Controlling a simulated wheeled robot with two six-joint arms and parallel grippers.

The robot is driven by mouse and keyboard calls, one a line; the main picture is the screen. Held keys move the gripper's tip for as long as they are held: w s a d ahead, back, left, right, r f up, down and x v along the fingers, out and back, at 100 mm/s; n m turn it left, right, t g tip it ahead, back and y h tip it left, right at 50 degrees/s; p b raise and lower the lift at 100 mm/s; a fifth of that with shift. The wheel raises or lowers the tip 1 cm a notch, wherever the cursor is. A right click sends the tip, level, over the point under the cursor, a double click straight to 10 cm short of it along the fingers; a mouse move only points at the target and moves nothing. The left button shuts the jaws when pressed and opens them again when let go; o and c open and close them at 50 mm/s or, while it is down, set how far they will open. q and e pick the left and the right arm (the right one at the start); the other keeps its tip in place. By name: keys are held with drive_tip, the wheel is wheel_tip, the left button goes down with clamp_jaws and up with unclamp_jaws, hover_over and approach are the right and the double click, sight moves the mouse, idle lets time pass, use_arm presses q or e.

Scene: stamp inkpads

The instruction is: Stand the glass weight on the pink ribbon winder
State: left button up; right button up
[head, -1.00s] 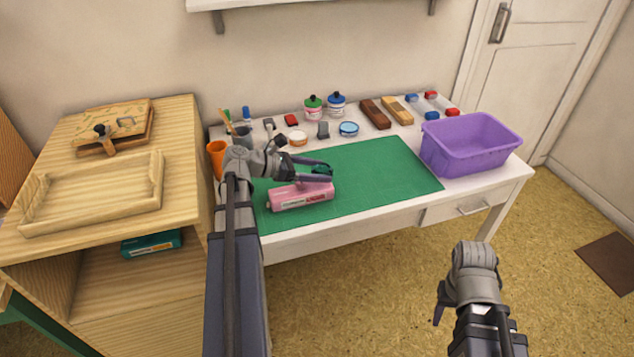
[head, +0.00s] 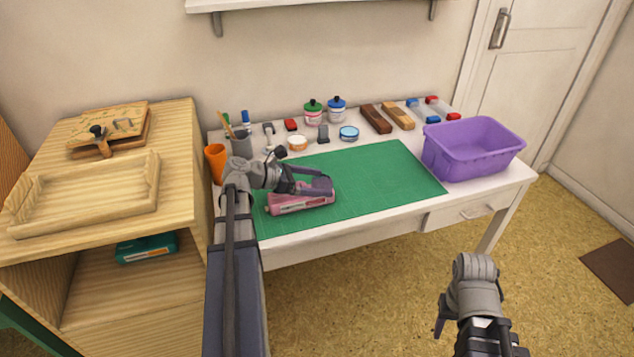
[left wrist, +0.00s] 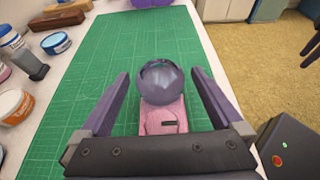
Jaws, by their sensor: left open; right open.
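The glass weight (left wrist: 160,82) is a clear, round, purplish ball in the left wrist view. It sits between the fingers of my left gripper (left wrist: 161,82), with a gap on each side, so the gripper is open around it. The ball overlaps the far part of the pink ribbon winder (left wrist: 163,118); whether it touches the winder is hard to tell. In the head view the winder (head: 290,207) lies on the mat, under my left gripper (head: 318,187), which hides the weight. My right gripper (head: 440,318) is open and empty, off the table at lower right.
The green mat (head: 380,175) is clear right of the winder. A purple bin (head: 470,160) stands at the table's right end. Bottles, pads and wooden blocks line the back. An orange cup (head: 215,162) stands close to my left arm. A wooden cabinet (head: 180,180) is at left.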

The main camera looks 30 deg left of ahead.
use_arm(q)
drive_tip(key=shift+r, duration=0.15)
wheel_tip(320, 180, up, 4)
drive_tip(key=p, duration=0.5)
hover_over(278, 197)
drive_tip(key=w, duration=0.1)
drive_tip(key=shift+w+d, duration=0.15)
drive_tip(key=shift+d, duration=0.3)
drive_tip(key=shift+v, duration=0.95)
